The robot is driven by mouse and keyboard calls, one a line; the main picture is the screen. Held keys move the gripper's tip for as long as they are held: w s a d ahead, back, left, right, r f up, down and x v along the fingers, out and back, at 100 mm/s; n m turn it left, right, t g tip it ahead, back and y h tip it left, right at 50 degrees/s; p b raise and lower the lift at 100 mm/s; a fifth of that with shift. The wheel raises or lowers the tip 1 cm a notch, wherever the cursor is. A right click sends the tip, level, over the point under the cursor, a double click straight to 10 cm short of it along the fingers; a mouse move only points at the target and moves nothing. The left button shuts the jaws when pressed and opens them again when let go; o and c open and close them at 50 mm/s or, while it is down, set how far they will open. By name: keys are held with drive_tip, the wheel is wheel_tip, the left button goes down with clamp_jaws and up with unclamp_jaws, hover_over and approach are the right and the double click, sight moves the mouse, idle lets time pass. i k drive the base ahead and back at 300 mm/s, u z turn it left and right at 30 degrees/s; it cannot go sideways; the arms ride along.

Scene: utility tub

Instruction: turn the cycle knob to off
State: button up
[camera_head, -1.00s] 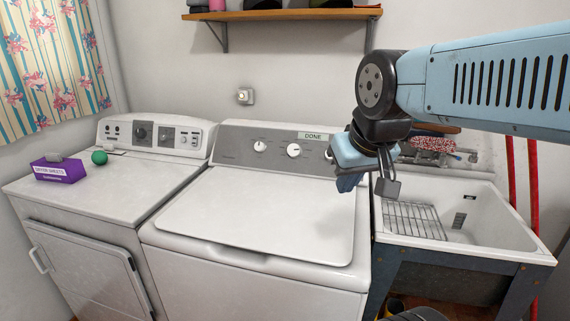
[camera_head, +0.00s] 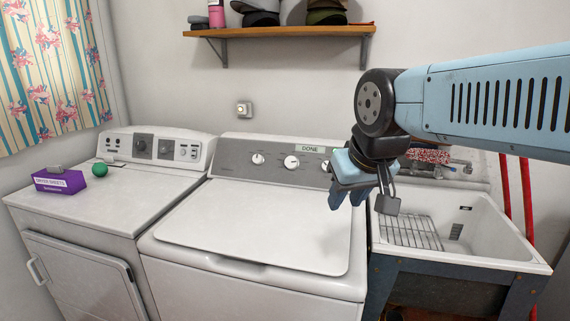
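The washer (camera_head: 262,220) stands in the middle with a grey control panel (camera_head: 230,163) at its back. The panel carries a left white knob (camera_head: 257,159) and a middle white knob (camera_head: 291,162). A third knob at the right end is mostly hidden behind my gripper. A label reading "DONE" (camera_head: 310,149) sits at the panel's top edge. I cannot read the knob markings. My gripper (camera_head: 347,196) is in front of the panel's right end, fingers pointing down and left, apart from the panel as far as I can see. Its finger gap is not clear.
A dryer (camera_head: 110,190) stands left, bearing a purple dryer sheets box (camera_head: 60,182) and a green ball (camera_head: 100,170). A utility sink (camera_head: 480,222) with a wire rack (camera_head: 408,232) is at the right. A shelf (camera_head: 290,31) hangs above.

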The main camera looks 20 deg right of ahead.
sight(291, 163)
drive_tip(key=k, duration=0.45)
drive_tip(key=u, duration=1.5)
drive_tip(key=k, duration=0.6)
drive_tip(key=z, duration=1.45)
drive_tip(key=i, duration=1)
drive_tip(key=u, duration=0.1)
